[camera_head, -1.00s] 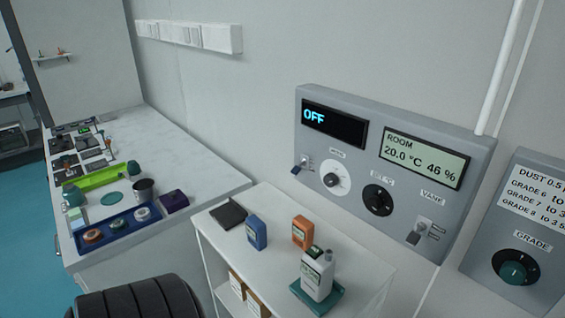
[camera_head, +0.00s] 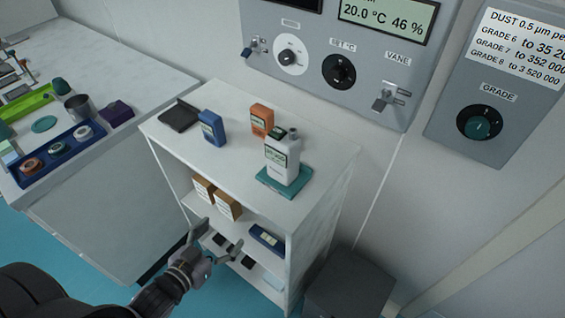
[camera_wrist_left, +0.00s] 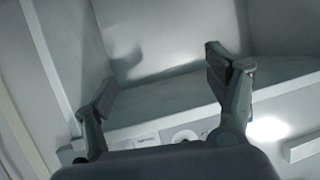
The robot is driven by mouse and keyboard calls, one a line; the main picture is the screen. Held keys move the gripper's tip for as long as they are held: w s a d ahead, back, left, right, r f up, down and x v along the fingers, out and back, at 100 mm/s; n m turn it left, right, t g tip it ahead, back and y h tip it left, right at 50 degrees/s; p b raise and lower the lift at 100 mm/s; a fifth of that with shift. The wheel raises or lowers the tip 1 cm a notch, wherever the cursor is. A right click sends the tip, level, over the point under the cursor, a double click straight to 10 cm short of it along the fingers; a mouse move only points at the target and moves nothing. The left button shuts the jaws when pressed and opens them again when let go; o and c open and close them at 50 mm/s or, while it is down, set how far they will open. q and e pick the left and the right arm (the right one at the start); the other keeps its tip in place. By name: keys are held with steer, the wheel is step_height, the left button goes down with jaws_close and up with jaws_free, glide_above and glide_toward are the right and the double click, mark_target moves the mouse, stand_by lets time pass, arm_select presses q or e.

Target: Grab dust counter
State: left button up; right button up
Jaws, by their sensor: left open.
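The dust counter appears to be the white handheld unit (camera_head: 283,163) with a small display and a grey top nozzle. It stands upright on a teal base (camera_head: 284,185) at the right front of the white shelf unit's top. My left gripper (camera_head: 217,240) is open and empty, in front of the shelf unit and lower than the counter. In the left wrist view its two fingers (camera_wrist_left: 163,88) are spread with nothing between them, and the counter cannot be made out. My right gripper is not in view.
A blue device (camera_head: 212,128), an orange device (camera_head: 261,119) and a black flat item (camera_head: 180,116) share the shelf top. Brown boxes (camera_head: 228,206) and a dark blue item (camera_head: 267,239) sit lower. A grey box (camera_head: 349,285) stands right. Wall panels (camera_head: 345,60) are behind.

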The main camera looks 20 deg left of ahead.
arm_select(q)
steer(key=s+d+r+m+t+h+b, duration=0.1)
steer(key=d+r+t+h, duration=0.15)
steer(key=r, duration=0.65)
steer(key=d+r+m+t+h+b, duration=0.1)
steer(key=d+r, duration=0.3)
steer(key=r, duration=0.5)
steer(key=b, duration=0.4)
glide_toward(276, 158)
steer(key=x, duration=0.2)
steer(key=shift+w+d+f, duration=0.1)
steer(key=shift+w+d, duration=0.15)
steer(key=shift+d, duration=0.1)
steer(key=x, duration=0.4)
steer(key=p+x, duration=0.1)
steer(key=x, duration=0.4)
steer(key=shift+w+a+p, duration=0.1)
steer(key=shift+w+p, duration=0.3)
steer(key=shift+w, duration=0.1)
steer(key=shift+c, duration=0.4)
